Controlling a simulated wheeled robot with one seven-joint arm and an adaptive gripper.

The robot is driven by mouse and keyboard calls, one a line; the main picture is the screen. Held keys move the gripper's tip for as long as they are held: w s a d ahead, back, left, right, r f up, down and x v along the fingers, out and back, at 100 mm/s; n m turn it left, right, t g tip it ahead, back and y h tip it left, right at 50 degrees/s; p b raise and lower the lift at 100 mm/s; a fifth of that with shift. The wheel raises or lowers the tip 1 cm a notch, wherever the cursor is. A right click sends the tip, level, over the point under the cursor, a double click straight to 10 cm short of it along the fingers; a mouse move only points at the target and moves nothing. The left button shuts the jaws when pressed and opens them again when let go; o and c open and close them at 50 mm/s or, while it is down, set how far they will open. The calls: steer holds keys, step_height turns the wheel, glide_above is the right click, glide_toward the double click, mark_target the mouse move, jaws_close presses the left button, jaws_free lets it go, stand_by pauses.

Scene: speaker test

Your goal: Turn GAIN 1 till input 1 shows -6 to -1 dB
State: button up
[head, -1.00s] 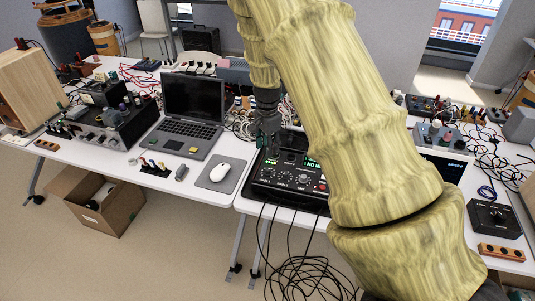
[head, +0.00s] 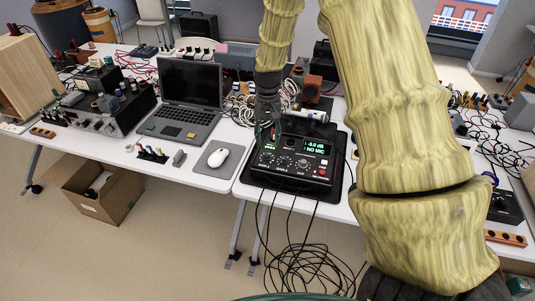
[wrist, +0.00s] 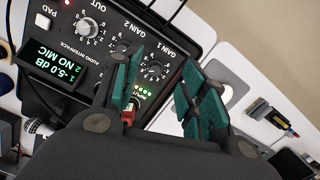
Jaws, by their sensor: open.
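The audio interface (head: 297,178) is a black box on the table, with a row of knobs and a lit green display (head: 317,147). In the wrist view the display (wrist: 50,68) reads 1 -5.0 dB and 2 NO MIC. The GAIN 1 knob (wrist: 154,70) shows there beside a row of lit green LEDs; in the head view the knob (head: 266,160) is at the left of the row. My gripper (head: 266,130) is above the interface's left side. Its green fingers (wrist: 168,92) are spread open, with nothing between them, apart from the knob.
The GAIN 2 knob (wrist: 118,50) and OUT knob (wrist: 89,28) stand close by. A red-tipped plug (wrist: 128,117) is near one finger. A mouse (head: 219,157) on a grey pad and a laptop (head: 190,90) lie left. Black cables (head: 300,265) hang off the front edge.

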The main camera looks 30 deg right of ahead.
mark_target(267, 154)
steer(key=shift+w+d+f+n+t+h+b, duration=0.3)
steer(key=shift+f+n, duration=1.4)
steer(key=shift+n, duration=1.55)
steer(key=shift+w+d+f+n+t+y+b, duration=0.15)
steer(key=shift+w+f+n+b, duration=0.25)
steer(key=shift+f+n, duration=2.1)
steer(key=shift+w+d+f+n+t+h+b, duration=0.3)
steer(key=shift+f+n, duration=0.6)
steer(key=shift+n, duration=3.15)
steer(key=shift+w+a, duration=0.1)
jaws_close()
